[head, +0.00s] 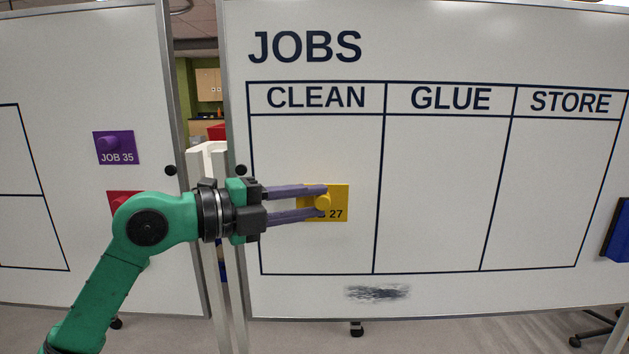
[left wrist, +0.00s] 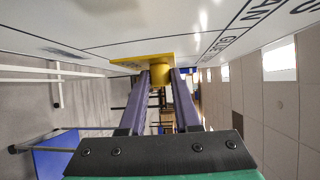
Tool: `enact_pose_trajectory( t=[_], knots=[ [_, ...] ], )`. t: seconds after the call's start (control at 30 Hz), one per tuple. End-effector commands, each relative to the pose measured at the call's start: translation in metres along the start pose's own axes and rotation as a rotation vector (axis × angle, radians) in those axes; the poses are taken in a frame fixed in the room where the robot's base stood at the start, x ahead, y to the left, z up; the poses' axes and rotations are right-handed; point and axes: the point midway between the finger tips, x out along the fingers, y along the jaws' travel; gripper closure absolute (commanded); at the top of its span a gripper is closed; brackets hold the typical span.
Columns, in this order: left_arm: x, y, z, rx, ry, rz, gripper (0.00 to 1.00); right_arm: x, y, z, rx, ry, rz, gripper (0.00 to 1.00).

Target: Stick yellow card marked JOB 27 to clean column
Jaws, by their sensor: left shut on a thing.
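The yellow card (head: 341,193) is in the lower part of the clean column (head: 315,145) of the JOBS board. Its visible print ends in "27"; the rest is behind a finger. My left gripper (head: 324,201) comes in from the left, its two purple fingers shut on the card's round yellow knob. In the left wrist view, the card (left wrist: 126,63) lies close along the white board surface (left wrist: 75,22); I cannot tell if it touches. The left gripper (left wrist: 161,73) shows there around the knob. My right gripper is not in view.
A second whiteboard (head: 60,60) at left bears a purple JOB 35 card (head: 128,156) and a red card (head: 122,199) partly behind my arm. The glue column (head: 445,190) and store column (head: 550,190) are empty. A dark smudge (head: 378,293) marks the board below the grid.

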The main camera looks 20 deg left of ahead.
Motion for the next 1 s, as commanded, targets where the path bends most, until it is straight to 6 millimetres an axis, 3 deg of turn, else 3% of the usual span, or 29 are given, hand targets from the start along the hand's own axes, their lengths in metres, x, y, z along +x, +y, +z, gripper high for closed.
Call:
enact_pose_trajectory(
  t=[0.23, 0.63, 1.0],
  knots=[
    [-0.001, -0.001, 0.0, 0.001, -0.003, 0.002, 1.0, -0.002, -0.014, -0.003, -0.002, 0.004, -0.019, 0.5],
    [0.025, -0.004, 0.043, -0.005, -0.001, 0.0, 1.0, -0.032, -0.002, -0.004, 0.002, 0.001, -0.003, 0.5],
    [0.028, -0.001, 0.047, -0.002, -0.001, 0.0, 1.0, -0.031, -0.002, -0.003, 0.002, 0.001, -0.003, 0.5]
  ],
)
